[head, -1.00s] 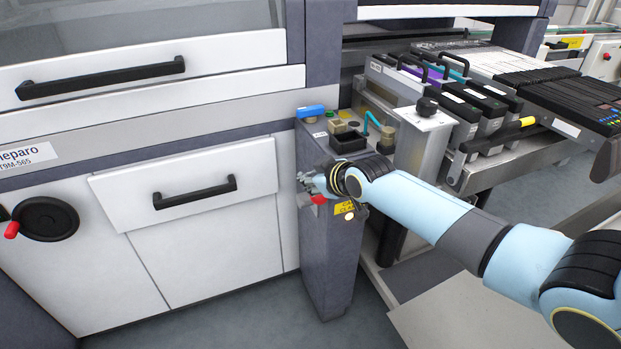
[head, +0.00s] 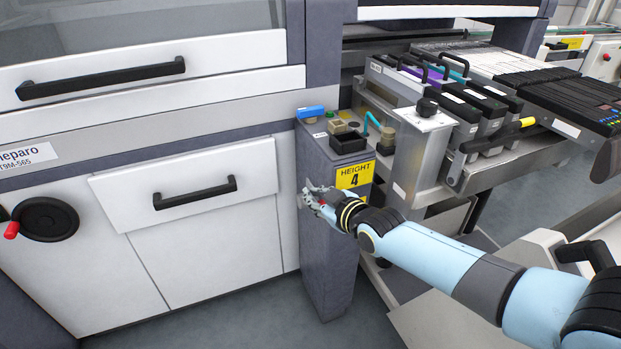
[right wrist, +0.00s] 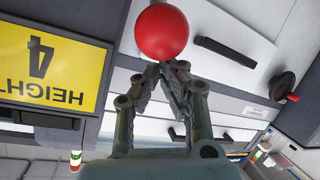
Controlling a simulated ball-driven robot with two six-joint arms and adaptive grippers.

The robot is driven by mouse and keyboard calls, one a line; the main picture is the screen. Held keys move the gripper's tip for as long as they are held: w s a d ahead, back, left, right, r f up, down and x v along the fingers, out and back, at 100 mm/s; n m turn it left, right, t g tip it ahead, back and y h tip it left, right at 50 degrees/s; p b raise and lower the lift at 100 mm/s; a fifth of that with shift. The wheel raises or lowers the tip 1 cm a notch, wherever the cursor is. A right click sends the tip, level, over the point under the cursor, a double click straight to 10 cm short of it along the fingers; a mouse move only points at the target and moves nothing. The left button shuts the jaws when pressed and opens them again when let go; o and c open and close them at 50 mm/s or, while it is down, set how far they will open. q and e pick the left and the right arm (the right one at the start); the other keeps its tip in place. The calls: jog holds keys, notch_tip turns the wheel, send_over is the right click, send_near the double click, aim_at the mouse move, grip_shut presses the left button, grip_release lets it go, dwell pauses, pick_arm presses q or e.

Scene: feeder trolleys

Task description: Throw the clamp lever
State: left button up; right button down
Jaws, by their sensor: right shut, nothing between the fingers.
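The clamp lever's round red knob (right wrist: 163,32) shows large in the right wrist view, just beyond my fingertips; its shaft is hidden. In the head view only a little red shows among my fingers, at the front of the grey post (head: 326,262). My right gripper (head: 308,196) is low at that post, below and left of the yellow "HEIGHT 4" label (head: 354,176). In the right wrist view the right gripper (right wrist: 167,68) has its fingertips together, with nothing between them. I cannot tell whether they touch the knob. My left gripper is out of view.
A black tray (head: 347,142) and a blue block (head: 311,111) sit on top of the post. White cabinet drawers stand to its left, with a black handwheel (head: 46,219). A feeder trolley (head: 420,165) stands close on the right. Floor is open below.

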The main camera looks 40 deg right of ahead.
pick_arm(q)
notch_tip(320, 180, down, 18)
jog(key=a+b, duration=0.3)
jog(key=b, duration=1.7)
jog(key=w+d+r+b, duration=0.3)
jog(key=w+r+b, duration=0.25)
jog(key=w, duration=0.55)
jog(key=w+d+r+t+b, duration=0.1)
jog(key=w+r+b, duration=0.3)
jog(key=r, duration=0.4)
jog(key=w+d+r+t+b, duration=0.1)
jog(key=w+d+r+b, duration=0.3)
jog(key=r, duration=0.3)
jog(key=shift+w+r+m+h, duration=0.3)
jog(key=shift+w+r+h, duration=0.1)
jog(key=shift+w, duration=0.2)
pick_arm(e)
jog(key=s+f+n+t, duration=0.2)
jog(key=f+t, duration=0.9)
jog(key=f, duration=0.7)
jog(key=shift+s+a+n+t, duration=0.3)
jog(key=shift+s+a+t, duration=0.1)
jog(key=shift+s, duration=0.35)
